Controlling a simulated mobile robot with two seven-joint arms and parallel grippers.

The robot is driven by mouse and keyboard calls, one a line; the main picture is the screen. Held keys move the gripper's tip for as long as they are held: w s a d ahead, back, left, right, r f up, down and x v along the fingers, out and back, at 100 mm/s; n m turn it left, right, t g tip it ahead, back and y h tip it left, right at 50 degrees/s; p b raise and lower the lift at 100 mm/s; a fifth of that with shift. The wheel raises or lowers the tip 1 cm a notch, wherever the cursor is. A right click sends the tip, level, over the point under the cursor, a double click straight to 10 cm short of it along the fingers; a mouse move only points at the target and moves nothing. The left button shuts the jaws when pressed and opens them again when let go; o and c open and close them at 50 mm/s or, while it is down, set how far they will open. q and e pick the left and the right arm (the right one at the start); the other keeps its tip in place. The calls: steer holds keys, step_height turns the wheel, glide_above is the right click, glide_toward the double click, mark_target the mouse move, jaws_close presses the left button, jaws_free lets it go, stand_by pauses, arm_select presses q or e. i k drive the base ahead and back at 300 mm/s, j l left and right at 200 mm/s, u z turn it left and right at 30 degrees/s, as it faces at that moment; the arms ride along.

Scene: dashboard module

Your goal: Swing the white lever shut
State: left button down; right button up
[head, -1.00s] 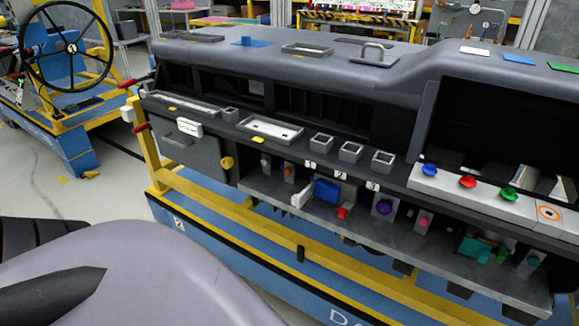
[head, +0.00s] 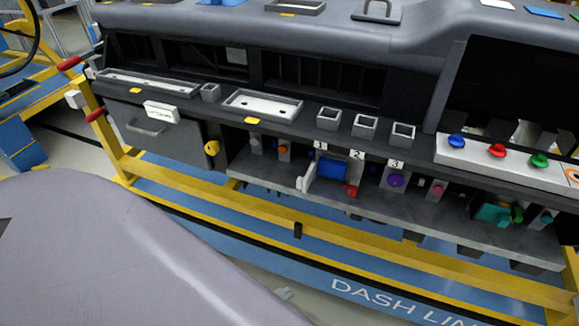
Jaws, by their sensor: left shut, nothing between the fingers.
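Most of this gripper is hidden by the arm. My right gripper is out of view.
A red knob (head: 351,190) and a purple knob (head: 396,180) sit right of the lever on the grey shelf. A yellow rail (head: 250,200) runs below, in front of the shelf. The grey glovebox panel (head: 150,135) is at the left.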

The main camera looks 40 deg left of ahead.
mark_target(303, 183)
steer(key=j, duration=1.45)
steer(key=k, duration=0.35)
steer(key=j, duration=0.2)
steer(key=k, duration=0.05)
